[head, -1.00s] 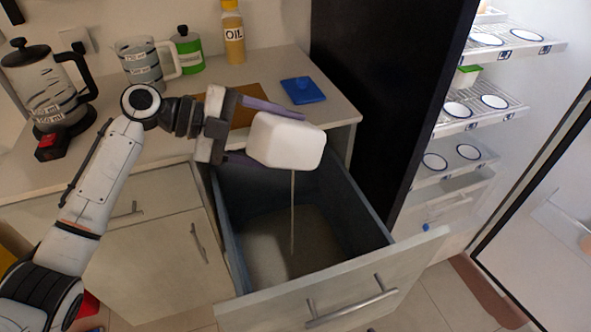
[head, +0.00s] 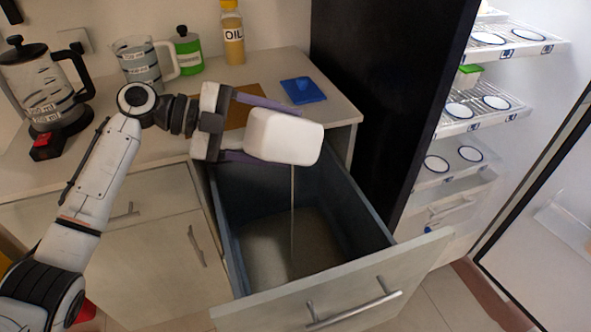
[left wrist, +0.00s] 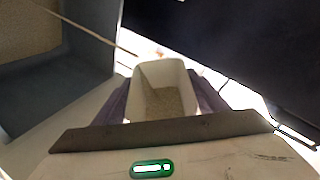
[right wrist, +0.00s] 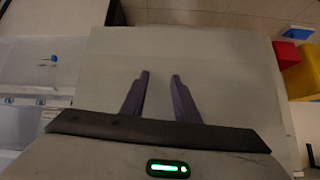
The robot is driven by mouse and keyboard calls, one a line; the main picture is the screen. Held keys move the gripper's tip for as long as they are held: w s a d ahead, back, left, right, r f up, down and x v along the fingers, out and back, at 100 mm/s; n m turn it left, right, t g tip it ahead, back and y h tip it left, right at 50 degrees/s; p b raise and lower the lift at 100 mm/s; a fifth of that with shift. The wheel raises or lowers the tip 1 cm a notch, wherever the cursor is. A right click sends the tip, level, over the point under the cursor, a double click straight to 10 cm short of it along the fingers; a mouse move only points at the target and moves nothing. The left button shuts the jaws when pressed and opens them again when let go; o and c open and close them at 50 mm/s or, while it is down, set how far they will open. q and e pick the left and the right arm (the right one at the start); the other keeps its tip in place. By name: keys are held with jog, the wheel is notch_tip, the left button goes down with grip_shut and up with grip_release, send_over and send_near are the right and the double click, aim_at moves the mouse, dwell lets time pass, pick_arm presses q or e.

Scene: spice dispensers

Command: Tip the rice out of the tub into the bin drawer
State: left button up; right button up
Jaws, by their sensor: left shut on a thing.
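The white tub (head: 288,138) is in my left gripper (head: 270,131), which is shut on its sides and holds it tipped above the open bin drawer (head: 367,225). A thin stream of rice (head: 293,205) falls from the tub's lower side into the drawer. The left wrist view shows rice (left wrist: 163,103) still inside the tub (left wrist: 138,95) and the stream (left wrist: 95,33) running toward the drawer (left wrist: 60,95). A brownish layer covers the drawer floor. My right gripper (right wrist: 160,76) is open and empty, seen only in the right wrist view, over a pale flat surface.
Behind the drawer, the counter holds a kettle (head: 45,85), a measuring jug (head: 140,62), a green canister (head: 188,52), an oil bottle (head: 232,35) and a blue item (head: 302,90). A dark panel (head: 385,80) and an open fridge with plates (head: 488,38) stand on the right.

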pick_arm(q)
jog(key=shift+w+a+f+n+b, duration=0.1)
jog(key=shift+w+n+b, duration=0.15)
jog(key=shift+b, duration=0.35)
